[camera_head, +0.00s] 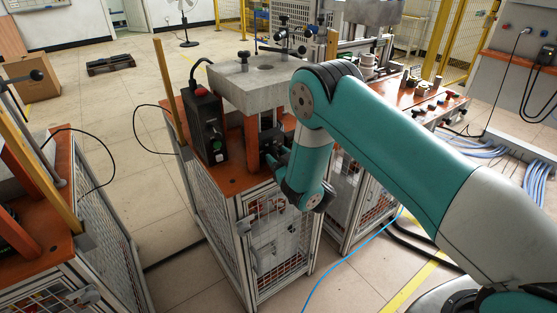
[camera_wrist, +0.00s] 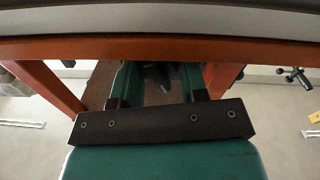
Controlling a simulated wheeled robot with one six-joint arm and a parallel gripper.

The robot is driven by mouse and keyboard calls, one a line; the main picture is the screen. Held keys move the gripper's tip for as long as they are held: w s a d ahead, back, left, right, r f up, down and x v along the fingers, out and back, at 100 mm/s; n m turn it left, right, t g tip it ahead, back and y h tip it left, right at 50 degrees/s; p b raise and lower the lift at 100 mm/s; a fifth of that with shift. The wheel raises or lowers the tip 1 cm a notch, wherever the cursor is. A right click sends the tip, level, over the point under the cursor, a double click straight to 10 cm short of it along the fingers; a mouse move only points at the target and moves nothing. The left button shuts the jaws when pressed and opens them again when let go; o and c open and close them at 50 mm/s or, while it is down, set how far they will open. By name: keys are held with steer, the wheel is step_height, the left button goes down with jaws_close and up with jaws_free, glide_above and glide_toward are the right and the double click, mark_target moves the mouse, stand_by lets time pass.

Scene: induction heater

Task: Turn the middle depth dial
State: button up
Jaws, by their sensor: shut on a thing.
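My gripper (camera_wrist: 157,88) reaches in under the orange beam in the wrist view, its two green fingers on either side of a dark depth dial (camera_wrist: 157,74). It is shut on this dial, which is shadowed and mostly hidden between the fingers. I cannot tell from the picture whether it is the middle one. In the head view my gripper (camera_head: 271,150) is partly hidden by my wrist, at the front of the heater station, below the grey block (camera_head: 243,83) and beside an orange post. The dial's marks and turn angle cannot be seen.
A black control box (camera_head: 205,125) with a green button stands left of the post on the orange tabletop (camera_head: 178,128). The station has a mesh-fenced base (camera_head: 270,250). Another station (camera_head: 55,235) stands at left and a panel with knobs (camera_head: 420,95) at right.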

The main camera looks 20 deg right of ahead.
steer(key=shift+n, duration=0.6)
steer(key=o, duration=0.9)
steer(key=shift+o, duration=0.2)
